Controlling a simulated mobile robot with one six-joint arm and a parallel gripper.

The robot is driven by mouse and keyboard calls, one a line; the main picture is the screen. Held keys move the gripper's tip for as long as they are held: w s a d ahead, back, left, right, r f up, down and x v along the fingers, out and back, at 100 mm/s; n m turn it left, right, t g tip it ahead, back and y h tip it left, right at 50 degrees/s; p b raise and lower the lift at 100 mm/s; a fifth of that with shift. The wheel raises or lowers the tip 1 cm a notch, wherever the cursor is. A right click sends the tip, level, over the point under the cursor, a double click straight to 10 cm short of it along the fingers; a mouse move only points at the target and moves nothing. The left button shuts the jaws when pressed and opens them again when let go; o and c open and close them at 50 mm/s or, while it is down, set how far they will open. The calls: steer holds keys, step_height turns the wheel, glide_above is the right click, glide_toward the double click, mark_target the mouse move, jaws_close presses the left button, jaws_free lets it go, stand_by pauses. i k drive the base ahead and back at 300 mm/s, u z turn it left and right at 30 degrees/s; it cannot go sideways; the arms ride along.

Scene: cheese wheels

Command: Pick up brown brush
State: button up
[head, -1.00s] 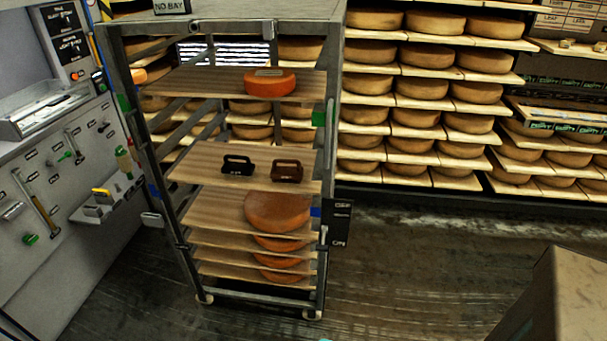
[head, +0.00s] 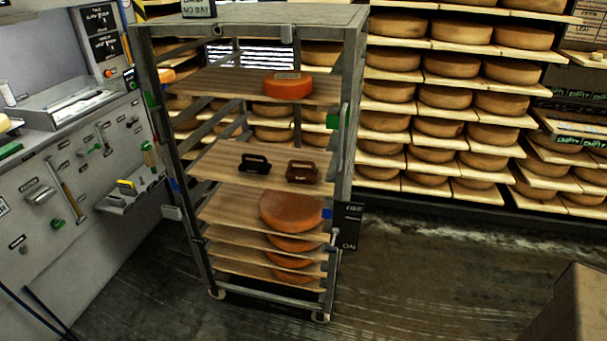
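The brown brush (head: 302,172) sits on a wooden shelf board (head: 225,165) of the metal rack in the head view. It has a raised handle. A similar black brush (head: 254,164) stands just to its left on the same board, with a small gap between them. My gripper is not in view.
The metal rack (head: 353,110) has posts at its corners and boards close above and below the brushes. Orange cheese wheels (head: 290,210) lie on other boards. A grey wall with hanging tools (head: 60,200) is at left. A brown box (head: 575,310) stands at lower right. Dark floor (head: 420,290) is free in front.

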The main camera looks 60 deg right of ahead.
mark_target(297, 175)
steer(key=u, duration=0.05)
steer(key=i, duration=0.9)
steer(key=z, duration=0.1)
